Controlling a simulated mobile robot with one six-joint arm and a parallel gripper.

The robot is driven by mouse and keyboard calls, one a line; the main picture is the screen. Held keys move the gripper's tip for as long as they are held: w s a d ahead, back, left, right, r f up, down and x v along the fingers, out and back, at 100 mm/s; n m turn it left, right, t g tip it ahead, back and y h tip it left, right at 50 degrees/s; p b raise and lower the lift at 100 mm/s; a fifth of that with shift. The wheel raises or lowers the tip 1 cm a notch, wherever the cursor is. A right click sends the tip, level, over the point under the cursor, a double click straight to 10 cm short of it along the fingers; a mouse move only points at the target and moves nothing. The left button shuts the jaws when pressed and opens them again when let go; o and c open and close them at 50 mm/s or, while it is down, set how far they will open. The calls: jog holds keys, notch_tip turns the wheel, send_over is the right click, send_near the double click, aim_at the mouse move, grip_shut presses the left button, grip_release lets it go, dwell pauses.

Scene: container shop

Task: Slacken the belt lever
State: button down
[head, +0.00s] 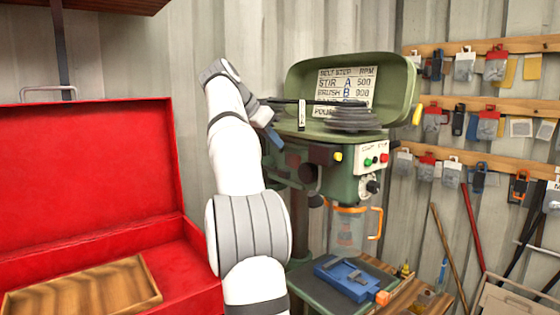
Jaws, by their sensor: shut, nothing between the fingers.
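The green drill press (338,185) stands in the middle with its belt cover (400,78) raised. Under the cover are a grey stepped pulley (354,118) and a thin dark belt (318,102) running left toward my gripper. My gripper (272,136) is at the left side of the press head, pointing down and right, shut and empty. Its tips are small and partly lost against the dark parts there. I cannot clearly pick out the belt lever; dark rods and knobs (307,172) show low on the head's left side. Contact cannot be told.
An open red toolbox (85,185) with a wooden tray (85,288) fills the left. Pegged wall rails (480,107) and leaning poles (455,262) are at right.

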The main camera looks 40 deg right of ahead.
notch_tip(320, 180, down, 6)
jog(key=d+b, duration=0.2)
jog(key=shift+s+r, duration=0.1)
jog(key=shift+s, duration=0.1)
